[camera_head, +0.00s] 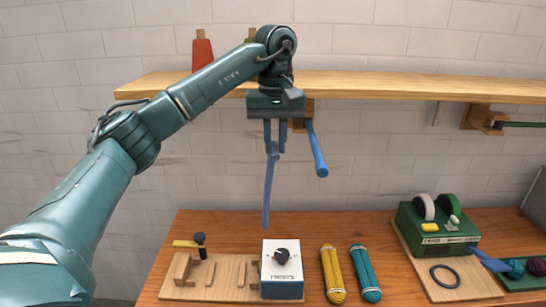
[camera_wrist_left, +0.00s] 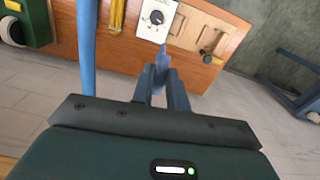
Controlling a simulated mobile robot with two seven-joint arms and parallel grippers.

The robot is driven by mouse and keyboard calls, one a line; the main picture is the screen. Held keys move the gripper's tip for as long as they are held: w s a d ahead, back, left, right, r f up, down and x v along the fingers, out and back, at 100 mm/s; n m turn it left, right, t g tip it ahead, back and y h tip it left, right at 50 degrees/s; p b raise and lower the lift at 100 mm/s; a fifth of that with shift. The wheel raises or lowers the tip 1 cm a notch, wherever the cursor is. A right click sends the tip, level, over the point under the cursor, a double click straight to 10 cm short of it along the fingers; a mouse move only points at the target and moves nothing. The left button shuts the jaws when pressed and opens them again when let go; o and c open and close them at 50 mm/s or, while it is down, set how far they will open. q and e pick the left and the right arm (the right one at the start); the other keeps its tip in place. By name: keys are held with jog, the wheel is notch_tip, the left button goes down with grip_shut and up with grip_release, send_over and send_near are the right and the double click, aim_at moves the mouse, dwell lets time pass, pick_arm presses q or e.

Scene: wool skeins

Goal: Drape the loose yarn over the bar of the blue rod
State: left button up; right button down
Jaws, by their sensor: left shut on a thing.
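My left gripper (camera_head: 275,148) is below the shelf edge, its fingers pointing down. It is shut on the loose yarn (camera_head: 267,195), a slim blue-grey strand that hangs straight down above the table. The blue rod (camera_head: 317,150) sticks out from under the shelf just right of the gripper, with a gap between it and the yarn. In the left wrist view the rod (camera_wrist_left: 87,55) runs along the left, and the yarn (camera_wrist_left: 162,62) shows at the fingertips (camera_wrist_left: 164,82). The gripper hides the rod's mount in part. My right gripper is not in view.
The wooden shelf (camera_head: 390,86) is right behind the gripper. A green rod (camera_head: 522,124) is on a bracket at right. Below, the table (camera_head: 220,228) holds a dial box (camera_head: 283,272), a yellow skein (camera_head: 332,273), a teal skein (camera_head: 365,272) and a green machine (camera_head: 437,230).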

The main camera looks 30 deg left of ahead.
pick_arm(q)
notch_tip(320, 180, up, 17)
jog(key=w+d, duration=0.1)
jog(key=shift+d, duration=0.3)
dwell(0.4)
jog(key=shift+f, duration=0.1)
